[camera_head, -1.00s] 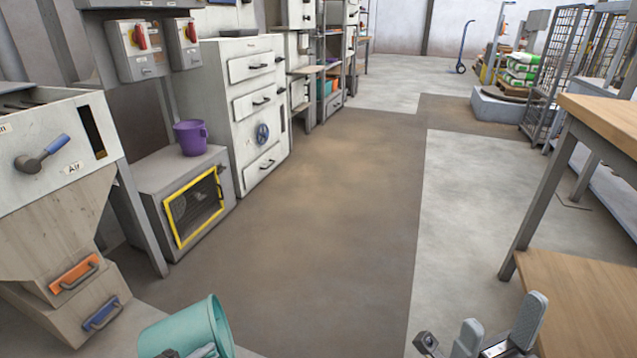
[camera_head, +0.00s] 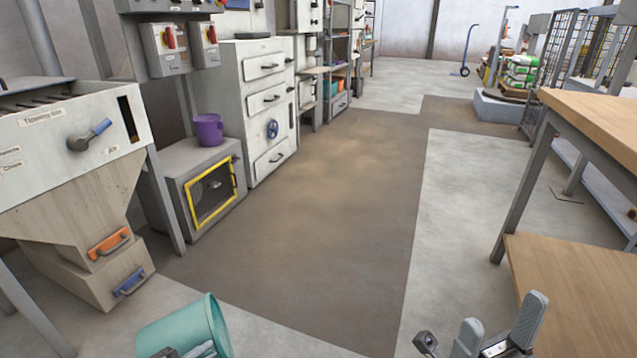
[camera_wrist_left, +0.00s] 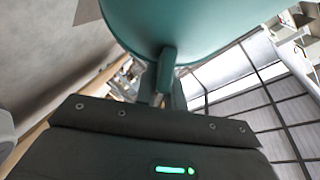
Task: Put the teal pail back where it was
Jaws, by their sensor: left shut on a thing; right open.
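The teal pail (camera_head: 172,331) is at the bottom of the head view, left of centre, tilted with its mouth facing right. My left gripper (camera_head: 192,352) is shut on the pail, at the bottom edge of the head view. In the left wrist view the pail (camera_wrist_left: 195,25) fills the top, and the gripper (camera_wrist_left: 165,85) meets its side; the exact grip spot is partly hidden. My right gripper (camera_head: 497,335) is open and empty at the bottom right of the head view.
A hopper machine (camera_head: 70,215) with orange and blue handles stands at left. A purple pail (camera_head: 208,130) sits on a grey cabinet (camera_head: 178,160) with a yellow-framed window. A wooden-topped bench (camera_head: 590,120) with a lower shelf (camera_head: 570,290) is at right. The floor (camera_head: 310,200) between is clear.

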